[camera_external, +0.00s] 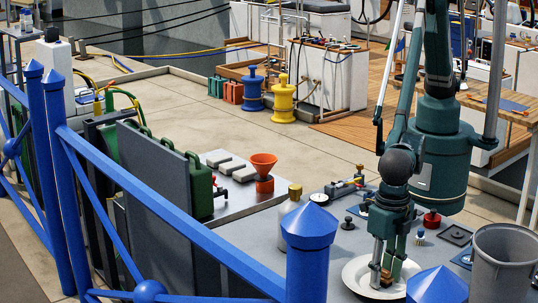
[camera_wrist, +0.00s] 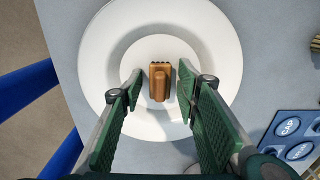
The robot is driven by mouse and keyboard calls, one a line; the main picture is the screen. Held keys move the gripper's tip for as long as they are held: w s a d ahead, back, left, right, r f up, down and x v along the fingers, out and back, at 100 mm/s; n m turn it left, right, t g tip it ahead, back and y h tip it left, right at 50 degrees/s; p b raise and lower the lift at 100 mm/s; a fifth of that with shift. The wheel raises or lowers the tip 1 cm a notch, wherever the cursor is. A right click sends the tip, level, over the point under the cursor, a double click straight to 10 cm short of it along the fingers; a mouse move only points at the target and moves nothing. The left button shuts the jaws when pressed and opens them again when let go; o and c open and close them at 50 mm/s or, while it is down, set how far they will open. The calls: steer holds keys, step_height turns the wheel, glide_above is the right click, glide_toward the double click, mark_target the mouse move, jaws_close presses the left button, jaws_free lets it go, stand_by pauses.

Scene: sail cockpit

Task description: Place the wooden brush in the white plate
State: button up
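The white plate (camera_wrist: 225,70) lies on the grey table. It also shows at the front of the external view (camera_external: 352,275), partly hidden by my gripper and the railing. The wooden brush (camera_wrist: 159,86), brown with dark bristles along one edge, is in the middle of the plate. It is also visible low between my fingers in the external view (camera_external: 375,275). My gripper (camera_wrist: 160,82) is open, with green-padded fingers on both sides of the brush and a gap on each side. In the external view my gripper (camera_external: 387,272) points down over the plate.
A blue panel with round labels (camera_wrist: 290,132) lies right of the plate. A grey bucket (camera_external: 503,262) stands at the right. A small blue-and-white brush (camera_external: 419,238), a red knob (camera_external: 432,218) and a white bottle (camera_external: 294,207) are nearby. Blue railing (camera_external: 170,205) runs along the front.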

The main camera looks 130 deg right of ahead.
mark_target(384, 269)
steer(key=shift+r, duration=0.15)
step_height(384, 269, up, 12)
stand_by(0.7)
stand_by(0.6)
steer(key=shift+r, duration=0.1)
steer(key=s+d+r+m+t, duration=0.1)
steer(key=s+d+r+m, duration=0.2)
steer(key=s+d+r, duration=0.35)
steer(key=s+d+r+m+t, duration=0.1)
steer(key=s+d+r+m, duration=0.25)
steer(key=d+r, duration=0.6)
steer(key=s+d+r+m+t, duration=0.1)
steer(key=s+d+r+m, duration=0.1)
steer(key=s+d+r, duration=0.6)
steer(key=s+d+m+t, duration=0.2)
steer(key=s+d+m, duration=0.3)
steer(key=s+d, duration=0.7)
steer(key=s+d+f+m+t, duration=0.1)
steer(key=s+d+f+m, duration=0.1)
steer(key=s, duration=0.5)
steer(key=s+d+f+m+t, duration=0.1)
steer(key=s+d+f+m, duration=0.1)
steer(key=s+d, duration=0.3)
steer(key=shift+s+d, duration=0.2)
steer(key=shift+s, duration=0.9)
